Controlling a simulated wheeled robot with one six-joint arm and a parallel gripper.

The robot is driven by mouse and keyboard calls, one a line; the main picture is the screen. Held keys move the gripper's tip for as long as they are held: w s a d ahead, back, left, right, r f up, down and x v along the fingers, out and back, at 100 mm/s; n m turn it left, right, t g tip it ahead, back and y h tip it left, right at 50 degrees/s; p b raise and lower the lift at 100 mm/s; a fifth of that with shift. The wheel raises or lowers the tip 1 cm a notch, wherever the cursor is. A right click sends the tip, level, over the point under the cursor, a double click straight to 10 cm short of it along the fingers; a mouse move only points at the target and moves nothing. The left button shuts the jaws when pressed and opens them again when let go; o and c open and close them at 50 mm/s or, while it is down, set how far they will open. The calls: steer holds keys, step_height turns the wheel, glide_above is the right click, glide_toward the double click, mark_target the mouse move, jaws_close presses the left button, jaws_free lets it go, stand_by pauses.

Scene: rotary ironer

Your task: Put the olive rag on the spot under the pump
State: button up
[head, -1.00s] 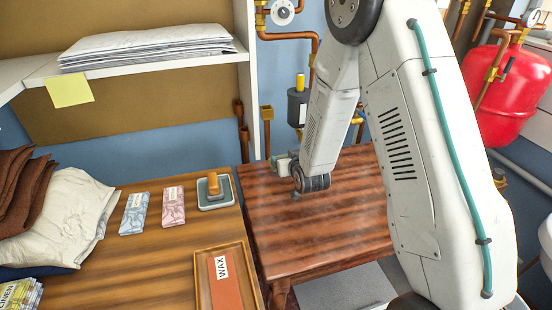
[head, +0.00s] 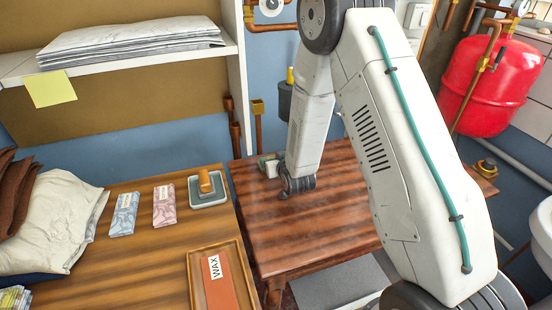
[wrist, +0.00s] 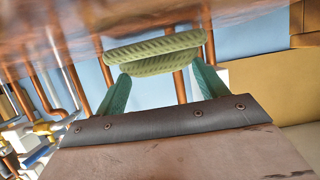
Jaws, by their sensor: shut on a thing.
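The olive rag (wrist: 155,54) is a folded, ribbed, pale green pad in the wrist view. My gripper (wrist: 160,78) has teal fingers on either side of it and is shut on it. A brown wooden surface fills the top of that view, close to the rag; I cannot tell if they touch. In the head view my gripper (head: 268,165) is small, low over the back left part of the dark wooden table (head: 320,225), partly hidden by my wrist. A dark cylinder with a yellow top (head: 287,92), possibly the pump, stands behind my arm. I cannot make out the spot.
The lighter bench at left holds a wax tray (head: 196,285), a blue packet (head: 123,214), a pink packet (head: 164,206), a grey dish (head: 208,190) and cream cloth (head: 50,222). Copper pipes line the blue wall. A red tank (head: 490,85) hangs at right.

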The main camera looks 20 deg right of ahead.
steer(key=shift+d+f, duration=0.1)
steer(key=shift+f, duration=0.2)
steer(key=o, duration=1)
steer(key=shift+c, duration=0.2)
steer(key=shift+r, duration=0.25)
steer(key=s+d+r+g, duration=0.1)
steer(key=s+r+g, duration=0.3)
steer(key=s+r, duration=0.5)
steer(key=s+r+g, duration=0.4)
steer(key=s+r, duration=0.6)
steer(key=s, duration=0.9)
steer(key=s+d+r+g, duration=0.1)
steer(key=s+r+g, duration=0.3)
steer(key=s+r, duration=0.6)
steer(key=s, duration=0.5)
steer(key=shift+d+r, duration=0.25)
steer(key=shift+d, duration=0.05)
